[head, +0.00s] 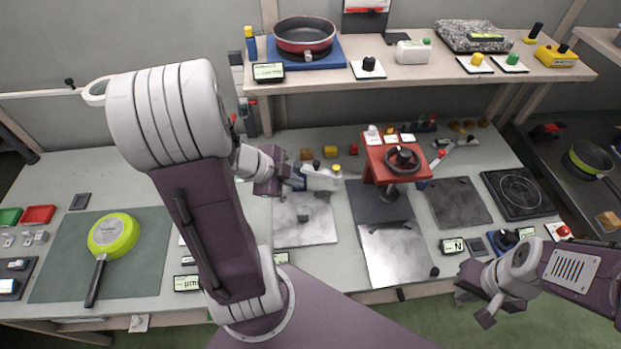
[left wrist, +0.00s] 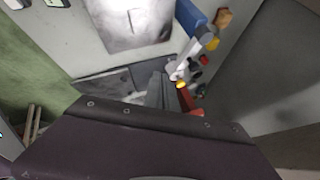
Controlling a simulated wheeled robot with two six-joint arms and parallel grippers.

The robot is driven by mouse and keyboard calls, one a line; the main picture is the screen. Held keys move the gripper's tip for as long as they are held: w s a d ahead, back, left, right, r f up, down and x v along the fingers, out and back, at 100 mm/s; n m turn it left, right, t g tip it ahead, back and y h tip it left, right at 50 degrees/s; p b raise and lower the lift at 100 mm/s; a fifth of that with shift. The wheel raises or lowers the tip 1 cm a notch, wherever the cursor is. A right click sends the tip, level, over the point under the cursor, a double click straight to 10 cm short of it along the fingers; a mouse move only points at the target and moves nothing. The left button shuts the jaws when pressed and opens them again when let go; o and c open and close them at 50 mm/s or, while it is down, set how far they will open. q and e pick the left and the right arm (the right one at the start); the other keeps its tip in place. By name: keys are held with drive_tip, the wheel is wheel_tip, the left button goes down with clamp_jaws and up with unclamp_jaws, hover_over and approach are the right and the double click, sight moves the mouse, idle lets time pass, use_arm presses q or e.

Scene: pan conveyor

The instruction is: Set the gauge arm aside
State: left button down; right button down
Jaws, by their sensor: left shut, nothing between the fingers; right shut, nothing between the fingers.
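A short white bar on a blue block, which looks like the gauge arm (head: 322,180), stands at the middle back of the bench. It has a black knob and a yellow tip near it. In the left wrist view the white arm (left wrist: 186,62) runs down from the blue block (left wrist: 190,16) toward my fingers. My left gripper (head: 294,181) is shut and empty, just left of the bar in the head view. Its fingers (left wrist: 162,88) show close to the arm's end; I cannot tell whether they touch. My right gripper (head: 478,304) is shut and empty, low at the right, away from it.
A red press with a black handwheel (head: 402,158) stands right of the bar. Metal plates (head: 303,222) lie in front. A green pan (head: 113,234) lies on a mat at the left. A shelf edge (head: 420,71) overhangs the back, holding a red pan (head: 304,33).

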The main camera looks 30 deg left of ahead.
sight(325, 174)
use_arm(q)
drive_tip(key=w+d+f+b, duration=0.1)
drive_tip(key=w+f+b, duration=0.3)
drive_tip(key=w+f, duration=0.3)
drive_tip(key=shift+w+d+f, duration=0.3)
drive_tip(key=shift+w, duration=0.75)
drive_tip(key=shift+w+d+r+p, duration=0.15)
drive_tip(key=shift+w+r+p, duration=0.3)
drive_tip(key=shift+p, duration=0.5)
drive_tip(key=shift+w+f+p, duration=0.2)
drive_tip(key=shift+w+p, duration=0.1)
drive_tip(key=shift+w, duration=0.1)
drive_tip(key=shift+w+f, duration=0.25)
